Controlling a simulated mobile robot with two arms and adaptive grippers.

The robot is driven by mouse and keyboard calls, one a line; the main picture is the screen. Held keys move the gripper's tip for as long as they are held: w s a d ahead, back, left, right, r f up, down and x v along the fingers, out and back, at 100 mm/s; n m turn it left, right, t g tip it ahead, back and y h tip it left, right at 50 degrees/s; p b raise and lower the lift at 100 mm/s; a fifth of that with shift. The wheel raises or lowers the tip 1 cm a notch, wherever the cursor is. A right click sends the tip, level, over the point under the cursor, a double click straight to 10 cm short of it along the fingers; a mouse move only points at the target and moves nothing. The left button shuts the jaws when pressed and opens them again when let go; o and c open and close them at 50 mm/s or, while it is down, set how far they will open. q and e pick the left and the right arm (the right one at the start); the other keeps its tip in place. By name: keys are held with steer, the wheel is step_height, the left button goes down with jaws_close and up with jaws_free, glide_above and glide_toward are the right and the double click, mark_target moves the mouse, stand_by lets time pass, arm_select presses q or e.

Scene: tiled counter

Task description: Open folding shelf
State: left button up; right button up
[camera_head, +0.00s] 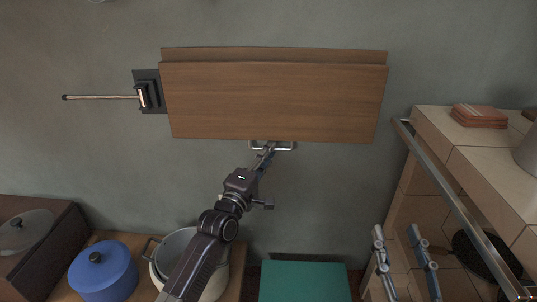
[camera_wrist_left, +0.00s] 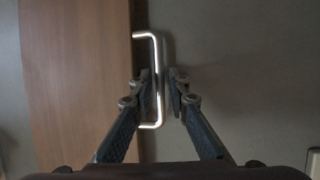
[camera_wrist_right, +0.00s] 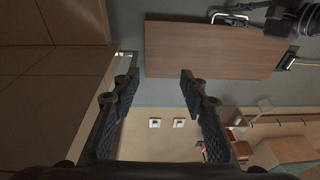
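The folding shelf is a brown wooden panel (camera_head: 275,98) hanging flat against the grey wall, with a narrow top strip behind it. Its metal bar handle (camera_head: 288,148) is at the lower edge. My left gripper (camera_head: 266,150) reaches the handle from below. In the left wrist view, the handle (camera_wrist_left: 157,112) lies between the fingertips of my left gripper (camera_wrist_left: 163,82), with a gap visible, so they are around it but not closed. My right gripper (camera_head: 402,240) is open and empty at the lower right. The right wrist view shows its spread fingers (camera_wrist_right: 160,85) and the panel (camera_wrist_right: 210,50) beyond.
A tiled counter (camera_head: 465,135) with a metal rail (camera_head: 455,195) and red stacked items (camera_head: 479,116) stands at the right. A blue pot (camera_head: 103,272), a pale pot (camera_head: 178,250) and a teal box (camera_head: 303,281) are below. A wall-mounted rod (camera_head: 100,97) sticks out left of the shelf.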

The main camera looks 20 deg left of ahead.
arm_select(q)
jaws_close()
stand_by(0.3)
